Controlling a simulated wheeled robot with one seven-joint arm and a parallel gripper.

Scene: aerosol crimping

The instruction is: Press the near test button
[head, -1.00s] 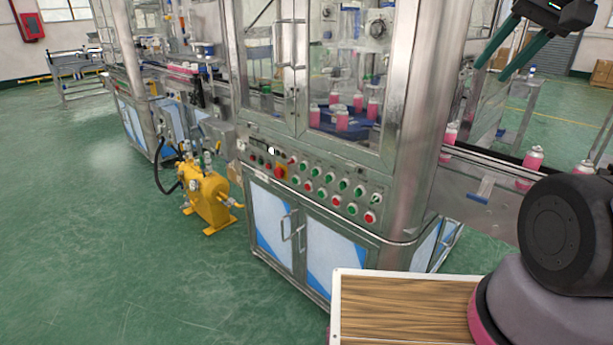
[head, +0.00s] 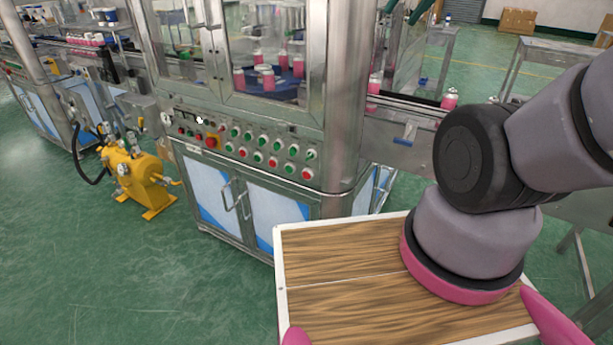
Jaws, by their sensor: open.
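The control panel (head: 240,148) on the steel machine carries rows of round green and red buttons. A red button (head: 307,174) sits at its lower right end, near the corner post. Any labels are too small to read, so I cannot tell which is the near test button. My gripper (head: 399,18) shows only as two dark green fingers at the top edge, spread apart with nothing visible between them. Its body is out of frame. The fingers are above and to the right of the panel, apart from the buttons.
The machine's glass enclosure (head: 270,50) holds several pink cans. A conveyor (head: 425,108) with pink cans runs off to the right. A yellow pump (head: 135,178) stands left of the cabinet. Green floor (head: 130,280) is open at lower left.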

